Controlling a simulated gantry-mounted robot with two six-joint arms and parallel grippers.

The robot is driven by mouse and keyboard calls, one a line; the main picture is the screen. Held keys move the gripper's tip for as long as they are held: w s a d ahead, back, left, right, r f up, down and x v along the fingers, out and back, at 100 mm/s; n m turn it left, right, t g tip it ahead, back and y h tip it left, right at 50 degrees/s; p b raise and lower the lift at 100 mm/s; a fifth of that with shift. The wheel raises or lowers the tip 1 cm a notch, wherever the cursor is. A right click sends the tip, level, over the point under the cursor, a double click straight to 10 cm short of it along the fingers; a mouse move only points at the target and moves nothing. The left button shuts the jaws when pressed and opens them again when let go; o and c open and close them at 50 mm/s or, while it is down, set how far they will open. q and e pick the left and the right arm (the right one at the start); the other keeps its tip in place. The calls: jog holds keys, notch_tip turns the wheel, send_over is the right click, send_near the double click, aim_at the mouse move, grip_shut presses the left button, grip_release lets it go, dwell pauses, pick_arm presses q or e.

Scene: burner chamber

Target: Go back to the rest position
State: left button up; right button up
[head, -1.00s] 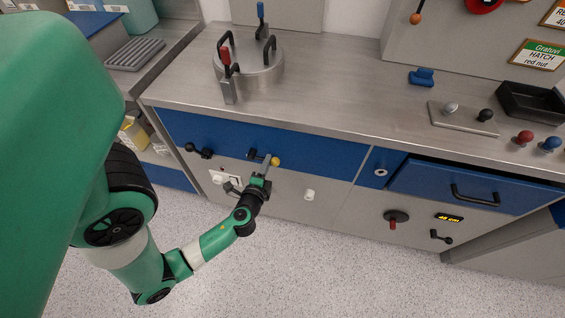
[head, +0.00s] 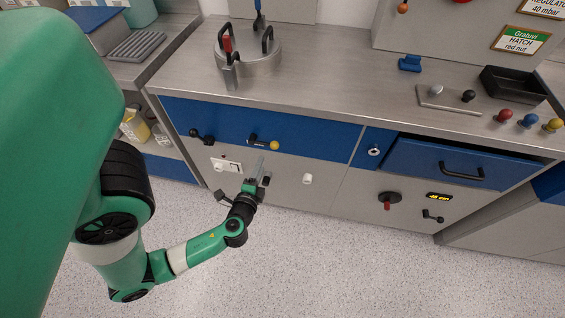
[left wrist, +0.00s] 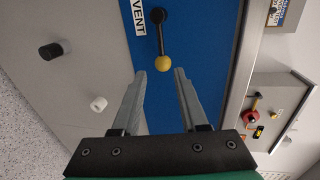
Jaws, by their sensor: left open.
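My left gripper (head: 257,172) is open and empty, in front of the lower grey panel. It is below and apart from the black lever with a yellow ball (head: 273,145) on the blue panel (head: 320,135). In the left wrist view, the two fingers (left wrist: 160,75) are spread, with nothing held between them. The yellow ball (left wrist: 163,63) shows just beyond their tips, below the VENT label (left wrist: 139,17). My right gripper is in neither view.
A steel worktop (head: 330,85) carries a round lidded vessel (head: 247,55) with black handles. A blue drawer (head: 420,158) stands slightly open at the right. The speckled floor in front is clear.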

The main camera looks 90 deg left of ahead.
pick_arm(q)
jog(key=shift+s+d+r, duration=0.2)
jog(key=shift+d, duration=0.35)
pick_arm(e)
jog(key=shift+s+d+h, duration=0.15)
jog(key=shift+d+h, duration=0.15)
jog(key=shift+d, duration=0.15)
pick_arm(q)
jog(key=shift+a, duration=0.1)
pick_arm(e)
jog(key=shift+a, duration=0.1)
